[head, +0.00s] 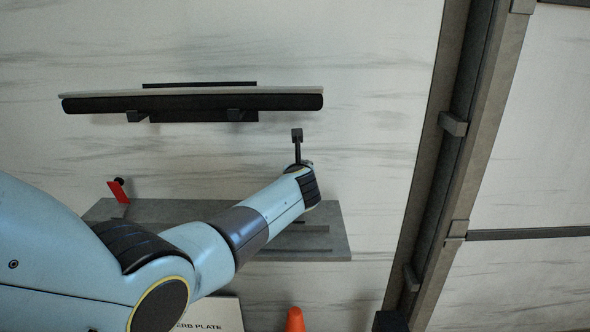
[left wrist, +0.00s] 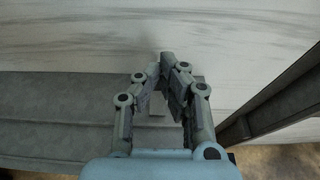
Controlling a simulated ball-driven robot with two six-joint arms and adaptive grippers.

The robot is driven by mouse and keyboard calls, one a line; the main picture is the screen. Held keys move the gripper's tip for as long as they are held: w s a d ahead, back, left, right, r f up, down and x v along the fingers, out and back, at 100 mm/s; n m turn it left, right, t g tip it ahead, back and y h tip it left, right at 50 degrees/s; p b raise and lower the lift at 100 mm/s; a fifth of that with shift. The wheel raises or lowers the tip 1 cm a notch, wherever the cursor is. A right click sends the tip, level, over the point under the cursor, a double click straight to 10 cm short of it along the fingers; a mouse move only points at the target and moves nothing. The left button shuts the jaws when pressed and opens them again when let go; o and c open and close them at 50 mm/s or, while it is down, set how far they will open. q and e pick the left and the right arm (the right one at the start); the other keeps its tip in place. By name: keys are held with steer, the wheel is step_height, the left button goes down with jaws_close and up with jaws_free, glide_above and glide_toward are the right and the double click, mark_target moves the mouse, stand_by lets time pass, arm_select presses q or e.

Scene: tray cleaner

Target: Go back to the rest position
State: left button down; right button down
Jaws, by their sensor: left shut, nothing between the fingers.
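My left arm comes in from the left in the head view and reaches across in front of a grey shelf (head: 335,238). Its fingers are hidden behind the wrist there. In the left wrist view my left gripper (left wrist: 172,72) is shut, with its fingertips close together and nothing between them. It points toward the pale wall, above or in front of the grey shelf (left wrist: 60,115). My right gripper is in neither view.
A long dark wall bar with a pale top (head: 190,103) hangs above. A red item (head: 117,190) stands at the shelf's left end. An orange cone (head: 295,320) and a partly hidden sign (head: 228,313) are below. A dark beam (head: 440,160) rises at right.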

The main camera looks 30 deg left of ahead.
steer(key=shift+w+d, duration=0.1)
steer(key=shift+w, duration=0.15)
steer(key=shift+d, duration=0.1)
